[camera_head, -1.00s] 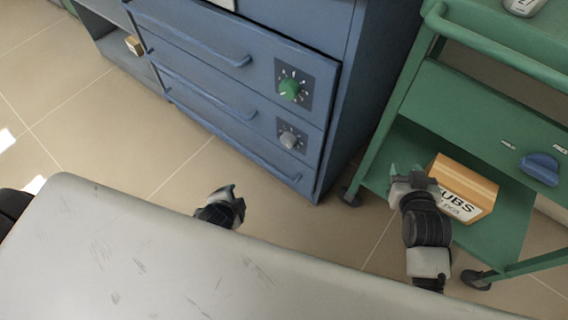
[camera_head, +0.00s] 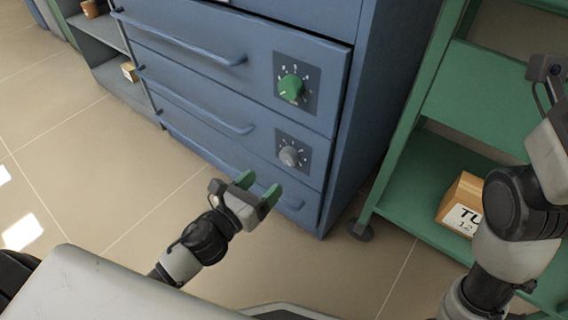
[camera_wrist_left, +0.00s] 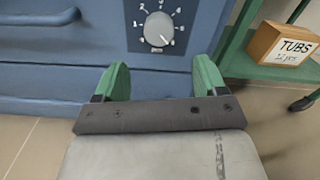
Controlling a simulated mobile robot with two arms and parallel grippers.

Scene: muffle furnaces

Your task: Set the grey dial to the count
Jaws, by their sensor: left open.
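The grey dial (camera_head: 289,156) sits on a dark square plate on the lower part of the blue cabinet front. In the left wrist view the grey dial (camera_wrist_left: 159,29) is ringed by white numbers and ticks, just beyond my fingertips. Its pointer appears to aim toward the lower right. My left gripper (camera_head: 257,186) is open and empty, in front of and below the dial, not touching it. Its green fingers (camera_wrist_left: 160,78) stand apart in the wrist view. A green dial (camera_head: 291,87) is on the panel above. My right arm stands at the right edge; its fingers are not visible.
The blue cabinet (camera_head: 200,60) has long bar handles left of the dials. A green cart (camera_head: 470,90) stands to the right, with a cardboard box marked TUBS (camera_head: 461,204) on its lower shelf. Open tiled floor (camera_head: 110,170) lies to the left.

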